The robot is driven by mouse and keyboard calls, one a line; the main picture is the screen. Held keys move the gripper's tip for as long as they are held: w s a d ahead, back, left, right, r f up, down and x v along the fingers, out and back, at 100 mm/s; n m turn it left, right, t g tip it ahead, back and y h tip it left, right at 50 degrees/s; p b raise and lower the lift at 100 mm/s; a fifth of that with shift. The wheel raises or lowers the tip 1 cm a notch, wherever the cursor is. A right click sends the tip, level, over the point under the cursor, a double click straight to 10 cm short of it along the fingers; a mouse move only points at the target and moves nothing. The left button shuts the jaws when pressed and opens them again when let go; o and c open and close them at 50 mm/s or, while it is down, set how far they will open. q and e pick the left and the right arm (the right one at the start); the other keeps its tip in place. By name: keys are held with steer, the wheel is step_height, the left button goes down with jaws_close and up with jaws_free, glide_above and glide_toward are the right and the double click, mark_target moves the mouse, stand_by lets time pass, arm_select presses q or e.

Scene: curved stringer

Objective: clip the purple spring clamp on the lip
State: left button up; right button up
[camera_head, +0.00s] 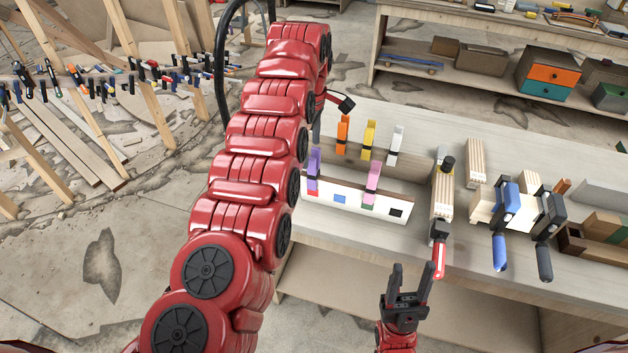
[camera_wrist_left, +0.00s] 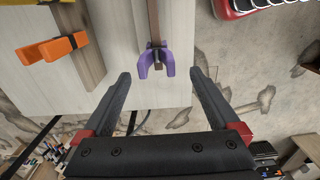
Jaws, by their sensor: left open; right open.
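The purple spring clamp (camera_head: 314,162) stands at the left end of the front row on the bench rack. In the left wrist view the purple clamp (camera_wrist_left: 156,60) sits at the end of a brown strip, its two prongs toward me. My left gripper (camera_wrist_left: 160,76) is open, its fingers spread to either side of the clamp and apart from it; nothing is held. In the head view my red left arm hides most of that gripper. My right gripper (camera_head: 410,272) is open and empty in front of the bench. I cannot tell which edge is the lip.
Orange (camera_head: 343,134), yellow (camera_head: 368,138) and white (camera_head: 396,145) clamps stand in the back row, a pink clamp (camera_head: 373,176) in front. A white strip (camera_head: 322,192) with coloured squares fronts the rack. Wood blocks and bar clamps (camera_head: 500,225) crowd the right. Clamps line a curved strip (camera_head: 115,80) at far left.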

mark_target(314, 166)
arm_select(q)
steer(key=shift+s+f, duration=0.15)
steer(key=shift+f, duration=0.5)
steer(key=shift+f+p, duration=0.4)
steer(key=shift+p, duration=0.1)
steer(key=f+p, duration=0.2)
steer(key=f, duration=0.1)
steer(key=f+p, duration=0.1)
steer(key=shift+d+f, duration=0.2)
steer(key=shift+d, duration=0.2)
steer(key=shift+w+f, duration=0.2)
steer(key=shift+f, duration=0.05)
steer(key=shift+c, duration=0.4)
jaws_close()
